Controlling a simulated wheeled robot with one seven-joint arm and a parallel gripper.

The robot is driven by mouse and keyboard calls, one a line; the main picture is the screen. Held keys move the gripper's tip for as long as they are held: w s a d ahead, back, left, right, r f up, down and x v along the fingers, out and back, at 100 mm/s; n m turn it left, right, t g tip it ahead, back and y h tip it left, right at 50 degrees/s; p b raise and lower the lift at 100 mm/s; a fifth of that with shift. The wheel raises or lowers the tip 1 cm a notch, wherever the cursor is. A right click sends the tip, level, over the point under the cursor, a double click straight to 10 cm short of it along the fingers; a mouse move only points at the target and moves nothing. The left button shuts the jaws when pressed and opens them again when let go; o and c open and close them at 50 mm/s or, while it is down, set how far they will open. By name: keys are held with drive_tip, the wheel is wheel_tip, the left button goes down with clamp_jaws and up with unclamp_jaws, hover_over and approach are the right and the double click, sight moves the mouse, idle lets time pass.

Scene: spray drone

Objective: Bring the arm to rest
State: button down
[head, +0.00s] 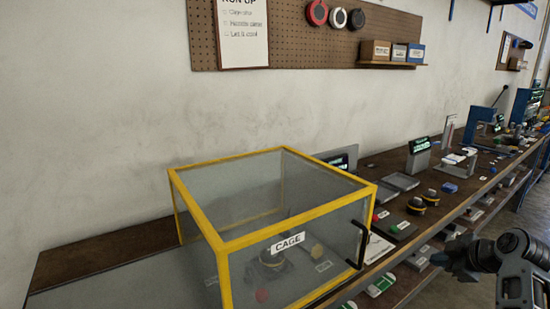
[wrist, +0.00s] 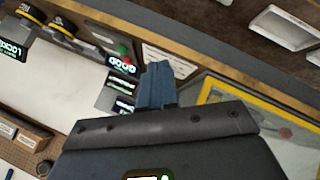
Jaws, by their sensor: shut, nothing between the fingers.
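My arm is at the lower right of the head view, and my gripper (head: 447,262) is held out in front of the bench, to the right of the cage. In the wrist view my gripper (wrist: 157,72) shows its two blue fingers pressed together with nothing between them. It appears apart from the bench and the cage. The cage (head: 232,243) is a clear box with yellow edges, a CAGE label and a black handle. Its yellow edge also shows at the right of the wrist view (wrist: 250,89). A dark object inside the cage is blurred by the panels.
The long wooden bench (head: 105,249) runs along the wall. Yellow-and-black round parts (head: 416,205), grey trays (head: 398,182) and a blue press (head: 478,125) stand right of the cage. A lower shelf with labelled items runs under the bench front. The floor at far right looks clear.

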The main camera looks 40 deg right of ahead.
drive_tip(key=a+f+m, duration=0.1)
drive_tip(key=a+f, duration=0.2)
drive_tip(key=a, duration=0.5)
drive_tip(key=a+f+m+t, duration=0.1)
drive_tip(key=a+f, duration=0.2)
drive_tip(key=a, duration=0.6)
drive_tip(key=a+f+m, duration=0.1)
drive_tip(key=a+f, duration=0.2)
drive_tip(key=a, duration=0.5)
drive_tip(key=s+a+r+t+y, duration=0.2)
drive_tip(key=s+a+r, duration=0.5)
drive_tip(key=a, duration=0.3)
drive_tip(key=s+a+r+t+y, duration=0.2)
drive_tip(key=s+a+r+t, duration=0.1)
drive_tip(key=s+a+r, duration=0.5)
drive_tip(key=s+a, duration=0.1)
drive_tip(key=a, duration=0.1)
drive_tip(key=shift+a+t, duration=0.3)
drive_tip(key=shift+a, duration=0.05)
drive_tip(key=shift+s+d, duration=0.1)
